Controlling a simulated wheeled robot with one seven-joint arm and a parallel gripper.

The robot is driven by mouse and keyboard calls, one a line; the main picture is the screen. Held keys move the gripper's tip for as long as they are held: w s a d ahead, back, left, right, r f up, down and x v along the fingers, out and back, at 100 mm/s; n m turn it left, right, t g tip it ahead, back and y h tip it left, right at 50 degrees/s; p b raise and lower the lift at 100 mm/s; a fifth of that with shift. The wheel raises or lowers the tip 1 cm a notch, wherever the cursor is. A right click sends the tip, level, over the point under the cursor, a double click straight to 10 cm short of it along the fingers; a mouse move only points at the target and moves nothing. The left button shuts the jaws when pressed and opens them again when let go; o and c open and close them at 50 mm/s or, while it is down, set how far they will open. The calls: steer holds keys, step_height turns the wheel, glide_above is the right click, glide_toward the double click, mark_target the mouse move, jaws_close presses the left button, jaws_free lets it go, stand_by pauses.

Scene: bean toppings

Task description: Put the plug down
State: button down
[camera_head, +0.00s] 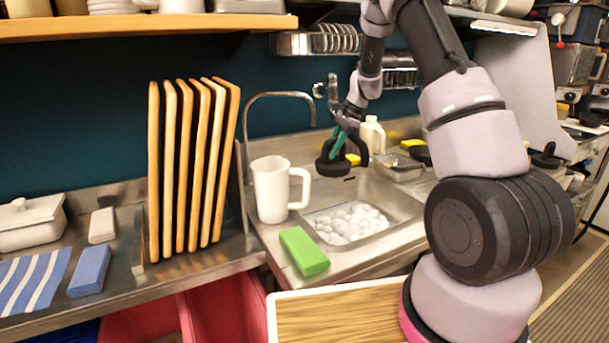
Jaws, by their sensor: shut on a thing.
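The plug (333,166) is a round black disc, held over the back of the sink. My gripper (345,132) is above it and appears closed on its upper part, with a teal piece showing between the fingers. The sink (408,208) is a steel basin with a heap of white foam or round white things (347,222) in it. The fingertips are small and dark here, so the exact contact is hard to see. I cannot tell whether the plug touches the rear ledge.
A white pitcher (272,190) and a green sponge (303,251) stand left of the basin. A curved faucet (283,95) rises behind. Upright wooden boards (190,170) stand further left. A white bottle (372,135) and a yellow thing (412,144) are behind the basin.

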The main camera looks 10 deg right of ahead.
mark_target(337, 158)
steer(key=f+m+t+h, duration=0.1)
steer(key=m, duration=0.2)
steer(key=w+d+f+m+t, duration=0.1)
steer(key=f+m, duration=0.1)
steer(key=m, duration=0.1)
steer(key=f+m+t+h, duration=0.1)
steer(key=m, duration=0.3)
steer(key=shift+w+d+f+t+h, duration=0.15)
steer(key=shift+w+t+h, duration=0.1)
steer(key=shift+t+h, duration=0.05)
steer(key=shift+d+f+m+h, duration=0.2)
steer(key=shift+d+m, duration=0.1)
steer(key=shift+m, duration=0.25)
steer(key=shift+d+f+m+h, duration=0.15)
steer(key=shift+d+m+h, duration=0.1)
steer(key=shift+m, duration=0.3)
steer(key=shift+w, duration=0.2)
steer(key=shift+w+a+f, duration=0.6)
steer(key=shift+w+a, duration=0.25)
steer(key=shift+w, duration=1.95)
steer(key=shift+w+a+f, duration=0.6)
steer(key=shift+w+a, duration=0.3)
steer(key=shift+w, duration=1.85)
steer(key=shift+w+a+f, duration=0.6)
steer(key=shift+w+a, duration=0.25)
steer(key=shift+w, duration=1.95)
steer(key=shift+f, duration=0.1)
steer(key=c, duration=0.7)
jaws_free()
